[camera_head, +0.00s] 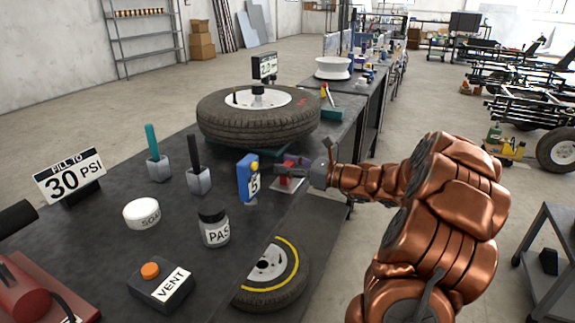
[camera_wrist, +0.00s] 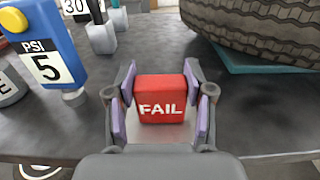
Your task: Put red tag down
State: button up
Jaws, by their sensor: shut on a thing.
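The red tag (camera_wrist: 160,98) is a red block with "FAIL" in white letters. In the wrist view it sits between the two purple-padded fingers of my gripper (camera_wrist: 161,118), which is shut on it. In the head view my gripper (camera_head: 305,170) is at the right edge of the dark workbench (camera_head: 115,215), in front of the big tire. The red tag there shows only as a small red patch (camera_head: 286,184) by the fingers. I cannot tell whether the tag touches the bench top.
A blue gauge marked 5 (camera_head: 248,180) stands just left of my gripper. A tire on a wheel (camera_head: 258,115) lies behind it.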

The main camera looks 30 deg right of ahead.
jog(key=o, duration=1)
jog(key=shift+f, duration=0.1)
jog(key=shift+o, duration=0.2)
jog(key=shift+s+d+r, duration=0.1)
jog(key=shift+s+r, duration=0.05)
jog(key=shift+r, duration=0.05)
jog(key=v, duration=1.1)
jog(key=shift+s+d, duration=0.2)
jog(key=shift+s, duration=0.1)
jog(key=shift+f, duration=0.1)
jog(key=shift+s, duration=0.1)
